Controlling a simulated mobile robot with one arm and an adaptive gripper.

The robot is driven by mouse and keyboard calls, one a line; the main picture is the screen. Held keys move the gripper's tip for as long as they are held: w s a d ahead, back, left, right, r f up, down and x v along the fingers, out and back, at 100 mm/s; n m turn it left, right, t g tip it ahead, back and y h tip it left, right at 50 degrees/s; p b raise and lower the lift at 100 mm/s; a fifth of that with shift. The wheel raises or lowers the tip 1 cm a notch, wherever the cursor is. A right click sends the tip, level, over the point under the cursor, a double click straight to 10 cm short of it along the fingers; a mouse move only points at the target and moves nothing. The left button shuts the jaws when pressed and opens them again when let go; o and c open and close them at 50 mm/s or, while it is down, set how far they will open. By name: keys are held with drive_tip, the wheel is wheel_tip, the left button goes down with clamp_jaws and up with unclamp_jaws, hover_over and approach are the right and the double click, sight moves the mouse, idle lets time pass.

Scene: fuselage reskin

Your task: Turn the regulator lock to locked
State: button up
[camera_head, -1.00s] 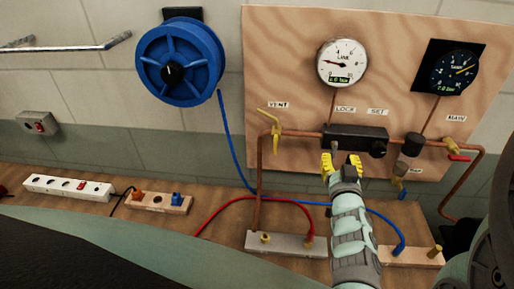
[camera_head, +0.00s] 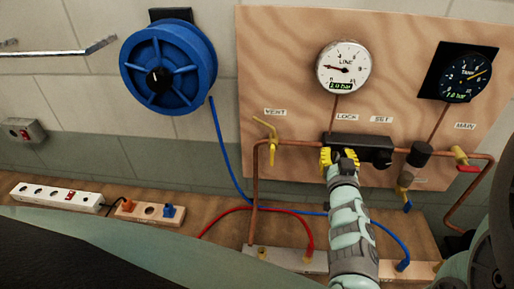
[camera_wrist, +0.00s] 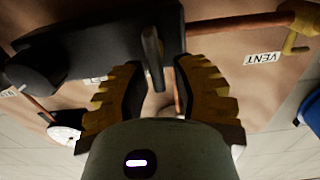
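The regulator is a black block (camera_head: 346,140) on the wooden panel, under the LOCK and SET labels. Its round SET knob (camera_head: 378,157) is at the right end. My gripper (camera_head: 338,157) is at the block's left part, below LOCK, and hides the lock lever in the head view. In the wrist view the dark, narrow lock lever (camera_wrist: 153,60) sticks out from the block (camera_wrist: 105,38). My yellow-padded fingers (camera_wrist: 160,95) are open on either side of the lever, with gaps showing. I cannot tell whether the lever is locked.
The yellow VENT valve (camera_head: 270,130) and copper pipe are left of the regulator. The MAIN valve (camera_head: 461,157) is right. A LINE gauge (camera_head: 343,67) and TANK gauge (camera_head: 468,72) are above. Red (camera_head: 305,222) and blue hoses run below; a blue reel (camera_head: 168,68) hangs left.

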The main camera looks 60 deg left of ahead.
clamp_jaws()
drive_tip(key=shift+f, duration=0.1)
idle(0.3)
drive_tip(key=shift+s+a+n+b, duration=0.15)
drive_tip(key=shift+n+b, duration=0.15)
drive_tip(key=shift+n, duration=0.3)
drive_tip(key=shift+s+a+n+b, duration=0.1)
drive_tip(key=shift+n+b, duration=0.2)
drive_tip(key=shift+n, duration=0.3)
drive_tip(key=shift+s+a+f+n+b, duration=0.3)
drive_tip(key=shift+n+b, duration=1.1)
drive_tip(key=shift+n, duration=1.15)
drive_tip(key=shift+s+d+f+n+b, duration=0.1)
drive_tip(key=shift+f+n+b, duration=0.3)
drive_tip(key=shift+n+b, duration=1.6)
drive_tip(key=shift+s+a+f+n+b, duration=0.3)
drive_tip(key=shift+n+b, duration=0.45)
drive_tip(key=shift+n, duration=2.4)
drive_tip(key=shift+w+d, duration=0.1)
drive_tip(key=shift+w, duration=0.1)
